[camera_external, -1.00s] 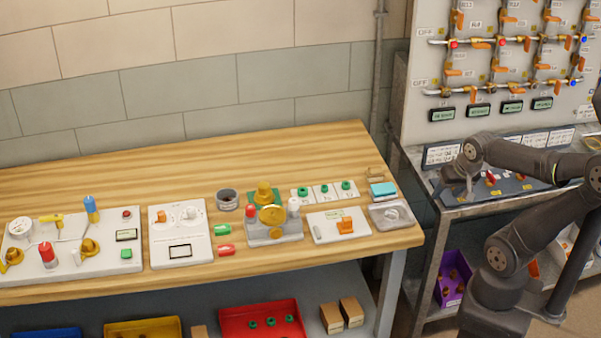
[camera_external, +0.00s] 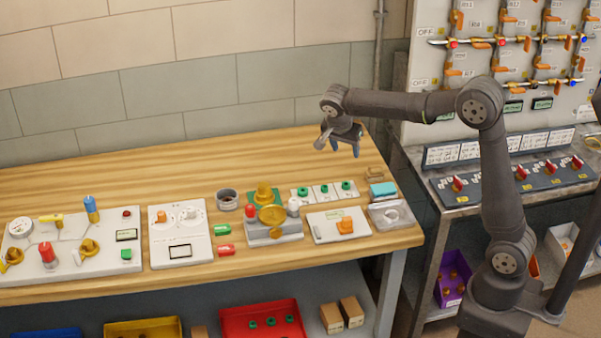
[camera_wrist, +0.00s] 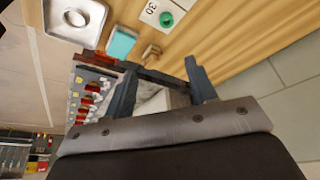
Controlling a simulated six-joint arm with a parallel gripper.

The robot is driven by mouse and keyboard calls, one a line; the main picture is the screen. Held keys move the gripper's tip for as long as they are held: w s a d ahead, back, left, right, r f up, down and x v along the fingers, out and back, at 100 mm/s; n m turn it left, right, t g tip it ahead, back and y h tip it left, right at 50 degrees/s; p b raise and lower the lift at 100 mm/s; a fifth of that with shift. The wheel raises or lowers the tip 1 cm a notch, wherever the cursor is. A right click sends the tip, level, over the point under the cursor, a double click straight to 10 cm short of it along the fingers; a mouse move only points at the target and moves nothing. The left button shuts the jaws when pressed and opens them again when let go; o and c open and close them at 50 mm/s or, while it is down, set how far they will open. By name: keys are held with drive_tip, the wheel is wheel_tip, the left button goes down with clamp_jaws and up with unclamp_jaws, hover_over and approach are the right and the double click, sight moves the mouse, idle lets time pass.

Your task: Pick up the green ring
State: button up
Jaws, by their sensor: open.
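Several green rings sit on a row of white labelled cards on the wooden bench, among them a left ring (camera_external: 303,191), a middle ring (camera_external: 324,188) and a right ring (camera_external: 346,185). One green ring (camera_wrist: 166,19) shows at the top of the wrist view, on a card (camera_wrist: 153,12) marked 30. More green rings (camera_external: 270,322) lie in the red bin under the bench. My gripper (camera_external: 345,149) is open and empty, in the air above the back right of the bench. Its two fingers (camera_wrist: 160,76) stand apart in the wrist view.
White panels fill the left front. The bench's back is clear; a metal side table (camera_external: 462,198) stands right.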

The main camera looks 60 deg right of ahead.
drive_tip(key=w+a, duration=0.1)
drive_tip(key=w, duration=0.1)
hover_over(346, 186)
drive_tip(key=a, duration=0.1)
drive_tip(key=shift+m+h, duration=0.3)
drive_tip(key=shift+m, duration=0.1)
drive_tip(key=f, duration=1.1)
drive_tip(key=shift+w+a+f, duration=0.2)
drive_tip(key=shift+w, duration=0.2)
drive_tip(key=shift+a+x, duration=0.15)
drive_tip(key=shift+x, duration=1.15)
drive_tip(key=shift+a+x, duration=0.15)
drive_tip(key=shift+x, duration=1.2)
drive_tip(key=shift+s+f, duration=0.1)
drive_tip(key=shift+s, duration=0.05)
drive_tip(key=c, duration=1.1)
